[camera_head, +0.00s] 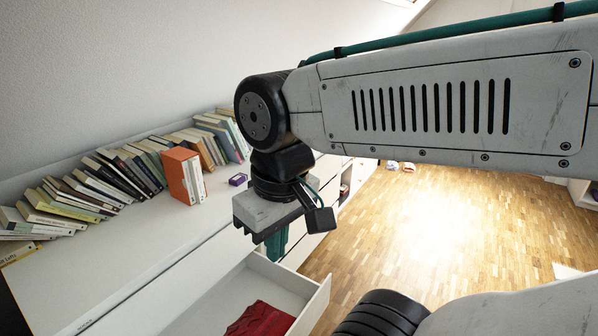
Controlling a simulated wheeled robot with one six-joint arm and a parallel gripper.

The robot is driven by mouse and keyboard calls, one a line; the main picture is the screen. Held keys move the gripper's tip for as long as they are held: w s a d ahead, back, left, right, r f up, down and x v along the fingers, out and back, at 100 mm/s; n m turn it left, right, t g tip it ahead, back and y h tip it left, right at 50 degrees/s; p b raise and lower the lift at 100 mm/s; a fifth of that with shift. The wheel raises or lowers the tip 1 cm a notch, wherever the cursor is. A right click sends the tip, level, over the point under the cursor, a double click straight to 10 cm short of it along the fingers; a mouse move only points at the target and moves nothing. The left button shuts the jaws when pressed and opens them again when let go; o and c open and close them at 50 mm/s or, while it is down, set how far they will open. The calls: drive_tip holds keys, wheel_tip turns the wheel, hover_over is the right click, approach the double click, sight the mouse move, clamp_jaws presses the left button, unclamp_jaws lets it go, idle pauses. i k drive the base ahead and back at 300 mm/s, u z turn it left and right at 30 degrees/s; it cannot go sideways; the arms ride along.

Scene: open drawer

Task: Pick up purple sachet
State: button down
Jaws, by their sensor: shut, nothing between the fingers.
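A small purple item (238,180), which looks like the purple sachet, lies on the white dresser top (130,262) to the right of an orange-sided block of books. My gripper (277,246) points down in the middle of the view, in front of the dresser's edge and above the right end of the open drawer. Its teal fingers are shut and empty, partly hidden by the gripper's body. The gripper is apart from the purple item, nearer to the camera and lower in the picture.
A row of leaning books (105,180) lines the wall at the back of the dresser top. The orange-sided books (181,177) stand near the purple item. An open drawer (318,304) holds a red cloth (262,320). The wooden floor (430,225) at right is mostly clear.

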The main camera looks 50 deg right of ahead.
sight(238, 179)
drive_tip(key=z, duration=0.65)
drive_tip(key=k, duration=1.3)
drive_tip(key=z, duration=0.5)
drive_tip(key=i, duration=0.55)
drive_tip(key=z, duration=0.55)
drive_tip(key=i, duration=0.75)
drive_tip(key=u, duration=0.7)
drive_tip(key=i, duration=0.9)
drive_tip(key=u, duration=0.2)
